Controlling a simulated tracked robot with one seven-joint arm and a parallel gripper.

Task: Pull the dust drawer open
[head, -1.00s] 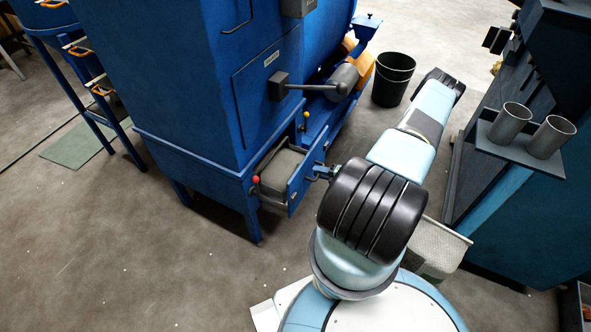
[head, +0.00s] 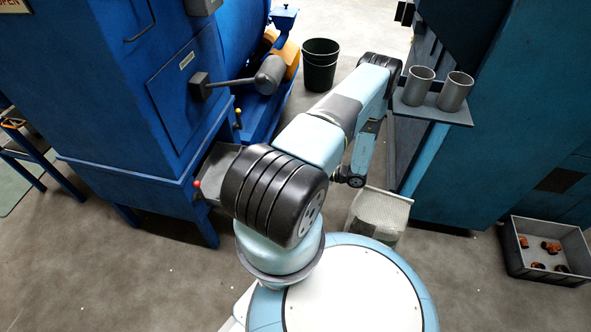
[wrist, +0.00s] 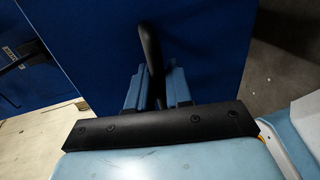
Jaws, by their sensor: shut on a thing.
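The dust drawer (head: 218,160) juts partly out of the lower part of the blue cabinet in the head view, with grey contents. My arm hides its front and handle there. In the wrist view, the blue drawer front (wrist: 205,40) fills much of the picture. A dark bar handle (wrist: 148,40) stands out from it. My gripper (wrist: 153,82) is shut on this handle, with a blue finger on each side. The gripper is hidden behind my arm in the head view.
The blue cabinet (head: 110,90) has a lever (head: 240,78) above the drawer and a red knob (head: 196,184) beside it. A black bucket (head: 320,62) stands behind. A grey crate (head: 548,274) stands far right.

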